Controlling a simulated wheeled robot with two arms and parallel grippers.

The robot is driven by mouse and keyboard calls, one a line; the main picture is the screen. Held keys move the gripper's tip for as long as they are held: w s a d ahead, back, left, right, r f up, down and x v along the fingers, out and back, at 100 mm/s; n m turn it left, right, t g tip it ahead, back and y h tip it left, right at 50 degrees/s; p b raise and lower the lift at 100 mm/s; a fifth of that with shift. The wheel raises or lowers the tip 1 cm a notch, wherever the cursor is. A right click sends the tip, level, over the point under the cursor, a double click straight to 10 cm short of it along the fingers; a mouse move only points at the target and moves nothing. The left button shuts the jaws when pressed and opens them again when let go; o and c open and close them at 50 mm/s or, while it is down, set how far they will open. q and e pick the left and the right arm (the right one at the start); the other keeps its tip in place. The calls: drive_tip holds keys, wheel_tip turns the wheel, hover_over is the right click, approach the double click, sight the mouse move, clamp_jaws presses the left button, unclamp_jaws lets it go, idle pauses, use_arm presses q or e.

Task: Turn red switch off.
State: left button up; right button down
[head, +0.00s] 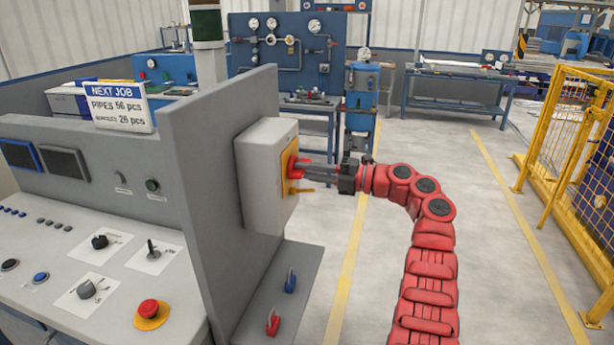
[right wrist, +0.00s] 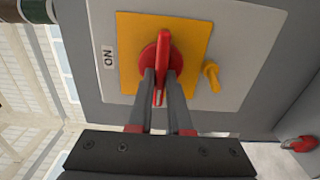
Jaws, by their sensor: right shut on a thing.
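The red switch (right wrist: 163,45) is a round red knob with a raised handle on a yellow plate (right wrist: 196,38). In the right wrist view its handle runs up and down the picture, and an ON label (right wrist: 108,57) is to its left. In the head view the yellow plate (head: 289,160) is on the right side of a grey box (head: 262,178). My right gripper (head: 304,169) reaches in from the right. Its fingers (right wrist: 161,80) are closed on either side of the switch handle. My left gripper is not in view.
A small yellow lever (right wrist: 211,76) sticks out beside the switch. A control desk with a red emergency button (head: 148,308) is at left.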

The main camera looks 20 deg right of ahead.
drive_tip(key=shift+f, duration=0.15)
drive_tip(key=c, duration=0.8)
unclamp_jaws()
drive_tip(key=shift+c, duration=0.2)
drive_tip(key=b+v, duration=0.3)
drive_tip(key=v, duration=1.4)
drive_tip(key=shift+s+d, duration=0.2)
